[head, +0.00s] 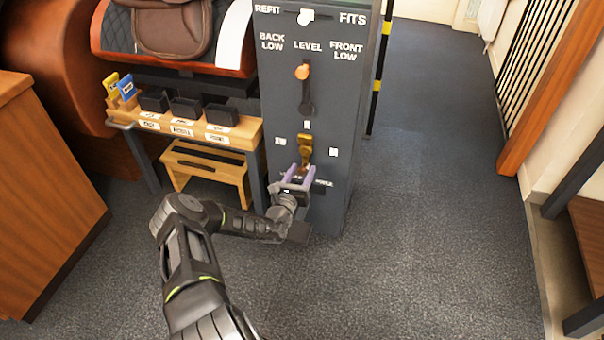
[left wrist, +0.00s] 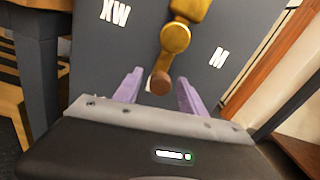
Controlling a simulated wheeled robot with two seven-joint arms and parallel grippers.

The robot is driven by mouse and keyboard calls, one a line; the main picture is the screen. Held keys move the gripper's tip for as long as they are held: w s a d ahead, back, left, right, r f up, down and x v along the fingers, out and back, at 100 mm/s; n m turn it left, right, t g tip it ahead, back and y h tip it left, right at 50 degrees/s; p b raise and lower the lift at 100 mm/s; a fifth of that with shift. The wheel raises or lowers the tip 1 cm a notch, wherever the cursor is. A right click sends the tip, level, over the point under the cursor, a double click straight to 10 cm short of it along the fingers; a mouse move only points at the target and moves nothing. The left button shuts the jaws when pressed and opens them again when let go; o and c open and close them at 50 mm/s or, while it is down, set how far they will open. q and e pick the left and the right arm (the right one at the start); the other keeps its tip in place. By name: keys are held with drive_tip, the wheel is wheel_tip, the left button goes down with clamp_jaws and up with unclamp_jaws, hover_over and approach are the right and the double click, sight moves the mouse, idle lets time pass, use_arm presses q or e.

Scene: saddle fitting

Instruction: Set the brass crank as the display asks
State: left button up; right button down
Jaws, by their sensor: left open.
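The brass crank (head: 305,146) is on the front of a tall grey panel (head: 340,100), with its arm hanging down. In the left wrist view, the brass crank (left wrist: 175,38) ends in a brown knob (left wrist: 160,82). My left gripper (head: 298,172) is open at the crank's lower end. Its purple fingers (left wrist: 159,80) stand on either side of the knob, with gaps visible. White labels surround the crank; XW (left wrist: 115,11) and M (left wrist: 218,57) are readable in the wrist view. The label below is partly hidden by the gripper. My right gripper is not in view.
Above the crank are an orange-knobbed lever (head: 302,72) under LEVEL and a white knob (head: 305,17) between REFIT and FITS. A wooden bench (head: 245,130) with dark bins and a step stool (head: 205,168) stand left. Carpet right of the panel is clear.

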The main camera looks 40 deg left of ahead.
use_arm(q)
drive_tip(key=shift+w, duration=0.15)
drive_tip(key=shift+c, duration=0.2)
clamp_jaws()
idle(0.3)
idle(0.9)
